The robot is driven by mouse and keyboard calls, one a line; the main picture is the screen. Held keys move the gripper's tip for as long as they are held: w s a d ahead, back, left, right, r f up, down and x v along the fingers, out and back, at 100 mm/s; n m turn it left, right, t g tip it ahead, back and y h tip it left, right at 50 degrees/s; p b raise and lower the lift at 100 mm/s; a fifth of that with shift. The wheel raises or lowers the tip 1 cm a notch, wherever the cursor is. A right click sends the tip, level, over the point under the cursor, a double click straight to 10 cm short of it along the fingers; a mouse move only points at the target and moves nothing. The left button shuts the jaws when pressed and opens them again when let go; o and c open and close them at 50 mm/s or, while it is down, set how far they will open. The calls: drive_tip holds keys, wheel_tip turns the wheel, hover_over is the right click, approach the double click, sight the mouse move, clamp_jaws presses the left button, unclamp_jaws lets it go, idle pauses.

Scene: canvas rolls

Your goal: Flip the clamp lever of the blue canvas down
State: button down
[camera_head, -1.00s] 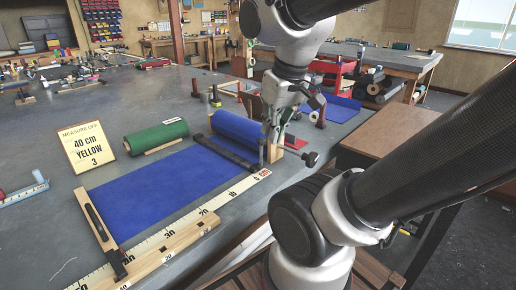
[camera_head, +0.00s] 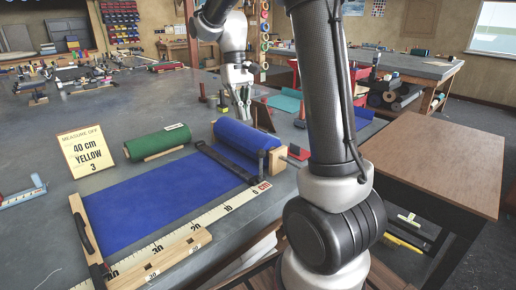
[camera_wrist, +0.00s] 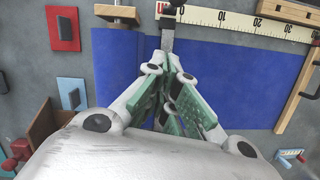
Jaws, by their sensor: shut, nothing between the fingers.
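The blue canvas roll (camera_head: 240,140) lies on the table with its sheet (camera_head: 150,200) pulled out to the near left. A dark clamp bar (camera_head: 226,164) crosses the sheet beside the roll. The clamp lever (camera_head: 262,160) seems to stand up at the bar's right end. In the wrist view the lever (camera_wrist: 168,38) shows just beyond my fingertips; contact cannot be told. My gripper (camera_head: 242,108) is shut and empty, beyond the roll in the head view. Its green-padded fingers (camera_wrist: 168,75) appear over the blue canvas in the wrist view.
A measuring rule (camera_head: 205,218) and a wooden end stop (camera_head: 90,240) border the sheet. A green roll (camera_head: 158,142) and a sign (camera_head: 86,150) reading "40 cm YELLOW 3" stand at left. A brown table (camera_head: 430,160) is at right.

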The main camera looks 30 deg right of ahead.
sight(261, 166)
drive_tip(key=shift+s+f, duration=0.1)
drive_tip(key=shift+s, duration=0.1)
drive_tip(key=shift+s+f, duration=1.05)
drive_tip(key=shift+f, duration=0.55)
drive_tip(key=shift+s+f, duration=1.1)
drive_tip(key=shift+f, duration=0.55)
drive_tip(key=shift+s+f, duration=1.05)
drive_tip(key=shift+f, duration=0.55)
